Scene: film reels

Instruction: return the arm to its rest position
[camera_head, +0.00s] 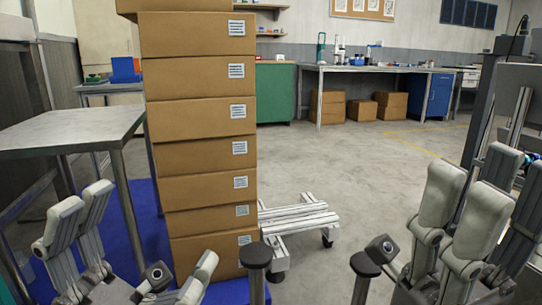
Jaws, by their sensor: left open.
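My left gripper (138,238) is at the lower left of the head view. Its grey fingers are spread apart, with nothing between them. It is in front of the stack of cardboard boxes and the blue floor mat. My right gripper (462,205) is at the lower right, with its thick grey fingers pointing up. I see nothing held there, but the fingers overlap and their opening cannot be made out. No film reel can be made out in this view.
A tall stack of cardboard boxes (205,155) stands left of the middle, beside a grey table (70,130). A low white wheeled stand (300,217) is on the floor to its right. A workbench (350,68) runs along the back.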

